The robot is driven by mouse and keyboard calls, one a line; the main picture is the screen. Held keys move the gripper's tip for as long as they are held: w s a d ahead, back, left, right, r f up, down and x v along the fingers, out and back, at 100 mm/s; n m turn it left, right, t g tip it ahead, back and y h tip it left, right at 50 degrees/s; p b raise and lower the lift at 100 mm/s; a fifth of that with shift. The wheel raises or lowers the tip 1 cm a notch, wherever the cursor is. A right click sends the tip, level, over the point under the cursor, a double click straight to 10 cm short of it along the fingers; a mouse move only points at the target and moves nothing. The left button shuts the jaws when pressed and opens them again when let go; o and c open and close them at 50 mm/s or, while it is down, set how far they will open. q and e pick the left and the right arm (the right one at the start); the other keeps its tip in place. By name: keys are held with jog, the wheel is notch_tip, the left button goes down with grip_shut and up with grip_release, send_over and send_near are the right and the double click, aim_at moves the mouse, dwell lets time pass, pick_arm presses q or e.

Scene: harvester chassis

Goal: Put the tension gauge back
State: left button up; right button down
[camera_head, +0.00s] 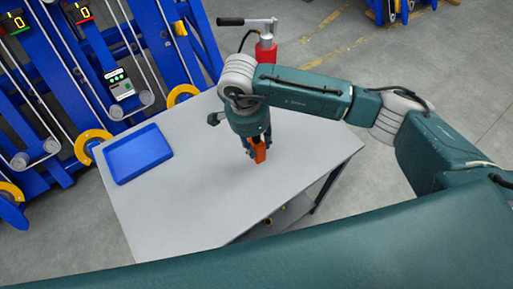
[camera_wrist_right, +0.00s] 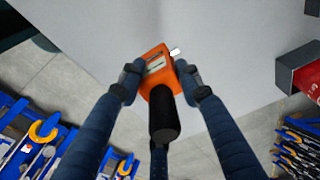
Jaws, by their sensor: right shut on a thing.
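The tension gauge (camera_head: 259,154) is an orange body, held over the grey table (camera_head: 195,205) right of the tray. In the right wrist view the gauge (camera_wrist_right: 156,72) shows a pale face, a small metal tip and a black handle pointing toward the camera. My right gripper (camera_head: 257,146) is shut on it, with fingers on both sides in the right wrist view (camera_wrist_right: 157,76). I cannot tell whether the gauge touches the tabletop. A blue shallow tray (camera_head: 138,156) lies empty at the table's left end. My left gripper is not in view.
A red hand pump (camera_head: 266,52) with a lever stands beyond the table's far edge. Blue frames with yellow hooks and cables (camera_head: 110,60) stand close behind the table on the left. The tabletop between the gauge and the tray is clear.

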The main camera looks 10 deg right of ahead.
aim_at(256, 151)
notch_tip(256, 151, down, 3)
jog(key=shift+s+f+p, duration=0.1)
jog(key=shift+f+p, duration=0.05)
jog(key=shift+p, duration=0.3)
jog(key=shift+f, duration=0.4)
jog(key=c, duration=1.1)
grip_release()
jog(key=r+b, duration=0.1)
jog(key=r, duration=0.2)
jog(key=a+r+b, duration=0.1)
jog(key=r, duration=0.3)
jog(key=r+b, duration=0.1)
jog(key=r, duration=0.2)
jog(key=shift+s+a+r+b, duration=0.15)
jog(key=shift+a+r+b, duration=0.15)
jog(key=shift+b, duration=0.1)
jog(key=shift+s+r, duration=0.1)
jog(key=shift+r, duration=0.55)
